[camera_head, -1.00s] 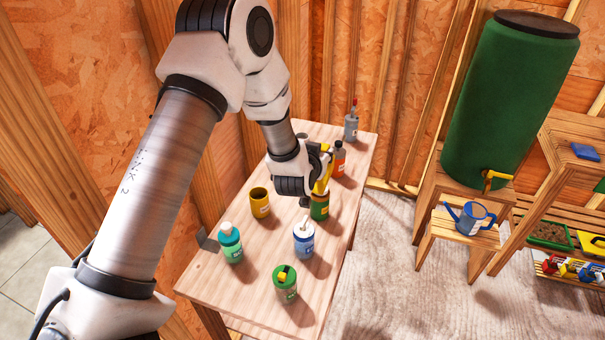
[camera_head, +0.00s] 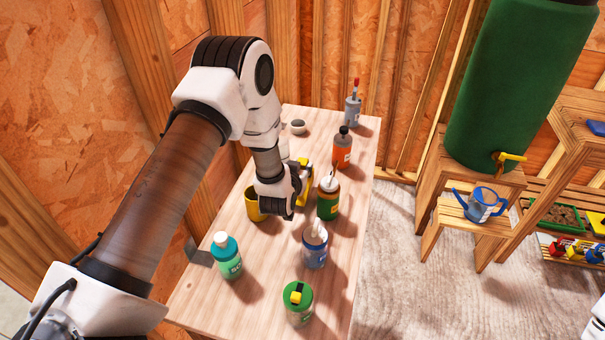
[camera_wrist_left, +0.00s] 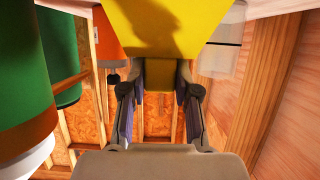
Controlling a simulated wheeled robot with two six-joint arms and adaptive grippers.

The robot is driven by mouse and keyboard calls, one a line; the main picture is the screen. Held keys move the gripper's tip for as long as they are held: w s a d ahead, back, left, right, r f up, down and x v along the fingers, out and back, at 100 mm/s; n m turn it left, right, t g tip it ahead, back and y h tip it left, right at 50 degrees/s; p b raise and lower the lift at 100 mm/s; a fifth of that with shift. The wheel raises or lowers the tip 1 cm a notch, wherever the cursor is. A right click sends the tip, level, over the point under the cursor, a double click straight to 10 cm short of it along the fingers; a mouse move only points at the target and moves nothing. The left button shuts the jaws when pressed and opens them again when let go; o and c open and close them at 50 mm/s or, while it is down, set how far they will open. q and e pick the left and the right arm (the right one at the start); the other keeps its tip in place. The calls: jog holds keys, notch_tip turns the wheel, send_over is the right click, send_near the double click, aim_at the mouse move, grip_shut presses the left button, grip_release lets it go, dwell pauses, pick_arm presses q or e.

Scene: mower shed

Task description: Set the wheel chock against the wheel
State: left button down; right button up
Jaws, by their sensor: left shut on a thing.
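I cannot tell whether the chock touches the bench. No wheel shows in either view.
A watering can (camera_head: 480,207) stands on a stool. Grey floor (camera_head: 400,265) beside the bench is clear.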

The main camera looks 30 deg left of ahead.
pick_arm(q)
jog(key=shift+f, duration=1.05)
jog(key=shift+f, duration=0.1)
jog(key=c, duration=0.8)
grip_release()
jog(key=shift+c, duration=0.2)
